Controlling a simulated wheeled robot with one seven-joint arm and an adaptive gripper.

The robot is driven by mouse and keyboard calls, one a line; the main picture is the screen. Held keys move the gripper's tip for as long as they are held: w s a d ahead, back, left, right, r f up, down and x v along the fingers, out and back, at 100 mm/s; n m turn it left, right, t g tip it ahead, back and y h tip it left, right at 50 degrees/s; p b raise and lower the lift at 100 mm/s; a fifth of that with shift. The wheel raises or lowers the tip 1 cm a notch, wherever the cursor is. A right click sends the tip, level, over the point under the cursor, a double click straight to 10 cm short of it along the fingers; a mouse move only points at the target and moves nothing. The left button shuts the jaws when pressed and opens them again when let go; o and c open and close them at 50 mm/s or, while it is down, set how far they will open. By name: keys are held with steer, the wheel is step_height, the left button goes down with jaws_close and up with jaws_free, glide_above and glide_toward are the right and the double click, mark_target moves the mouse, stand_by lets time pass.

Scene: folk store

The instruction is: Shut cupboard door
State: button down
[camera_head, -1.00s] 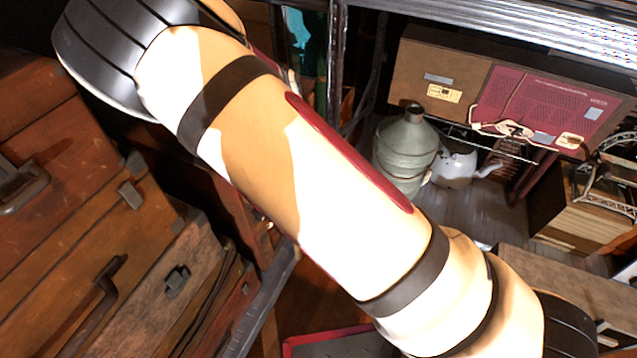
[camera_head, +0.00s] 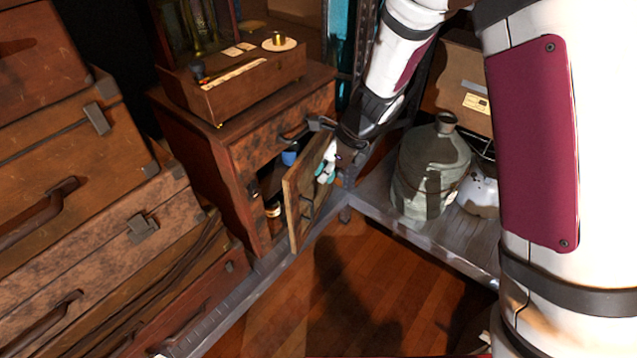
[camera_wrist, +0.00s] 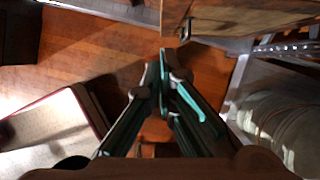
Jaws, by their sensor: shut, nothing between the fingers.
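The small wooden cupboard (camera_head: 222,175) stands at centre left in the head view. Its door (camera_head: 306,203) is partly open, jutting toward the camera, and a blue item and dark things show inside. My gripper (camera_head: 327,165) is at the right, outer face of the door, near its upper part. I cannot tell whether it touches. In the wrist view my gripper's fingertips (camera_wrist: 164,62) are together with nothing between them. A wooden panel, probably the door (camera_wrist: 250,16), lies just above and right of the fingertips.
Stacked suitcases (camera_head: 90,215) fill the left. A metal shelf edge (camera_head: 260,285) runs below the cupboard. A grey metal can (camera_head: 428,170) stands right of my gripper. A wooden box with brass parts (camera_head: 240,85) sits on the cupboard. Floor (camera_head: 390,285) in front is clear.

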steer(key=w+a+f+b, duration=0.2)
steer(key=a+f+b, duration=0.1)
steer(key=a+f, duration=0.3)
steer(key=shift+w+x, duration=0.2)
steer(key=shift+x, duration=1)
steer(key=shift+d, duration=0.1)
steer(key=w+a+m+p, duration=0.2)
steer(key=a+p, duration=0.3)
steer(key=a, duration=0.1)
steer(key=shift+w+t+p, duration=0.2)
steer(key=shift+t+p, duration=0.1)
steer(key=shift+d, duration=0.1)
